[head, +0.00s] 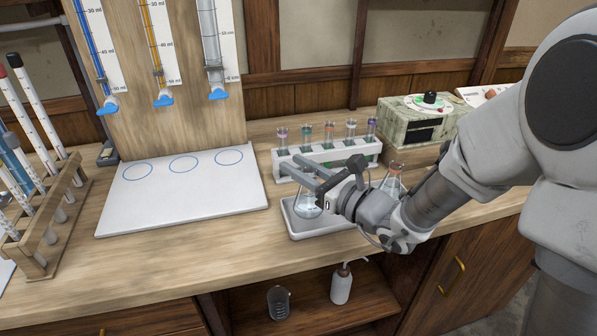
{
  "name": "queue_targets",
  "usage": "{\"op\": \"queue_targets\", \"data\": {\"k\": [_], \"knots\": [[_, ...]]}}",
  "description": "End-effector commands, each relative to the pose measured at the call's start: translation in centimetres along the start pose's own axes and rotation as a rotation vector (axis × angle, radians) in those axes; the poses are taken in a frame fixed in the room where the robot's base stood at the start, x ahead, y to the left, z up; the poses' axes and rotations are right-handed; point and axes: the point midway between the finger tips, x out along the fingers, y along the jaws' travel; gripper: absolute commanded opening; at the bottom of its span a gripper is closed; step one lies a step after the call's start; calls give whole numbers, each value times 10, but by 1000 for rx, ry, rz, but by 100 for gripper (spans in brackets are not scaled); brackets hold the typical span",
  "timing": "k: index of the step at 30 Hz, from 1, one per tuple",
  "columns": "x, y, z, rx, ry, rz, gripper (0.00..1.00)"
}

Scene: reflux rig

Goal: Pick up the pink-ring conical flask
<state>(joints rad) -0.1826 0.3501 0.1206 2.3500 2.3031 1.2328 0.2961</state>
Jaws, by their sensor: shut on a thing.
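A clear conical flask (307,207) is under my gripper (291,165), its lower body showing above a white tray (293,228). My gripper reaches in from the right with its fingers shut on this flask's neck. The fingers hide the neck, so I cannot tell its ring colour. I cannot tell whether its base touches the tray. A second conical flask (393,180) with a reddish ring at its neck stands to the right, partly hidden by my arm.
A white rack (335,158) with several stoppered tubes stands right behind my gripper. A white board (185,202) with blue circles lies left, under burettes. A wooden pipette rack (50,220) is far left. A green-grey device (420,118) stands at back right. The front counter strip is clear.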

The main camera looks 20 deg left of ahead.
Motion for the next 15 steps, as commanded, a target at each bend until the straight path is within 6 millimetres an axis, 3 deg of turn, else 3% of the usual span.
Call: {"op": "queue_targets", "data": {"k": [15], "knots": [[0, 0, 55, -2, -2, -1, 0]]}}
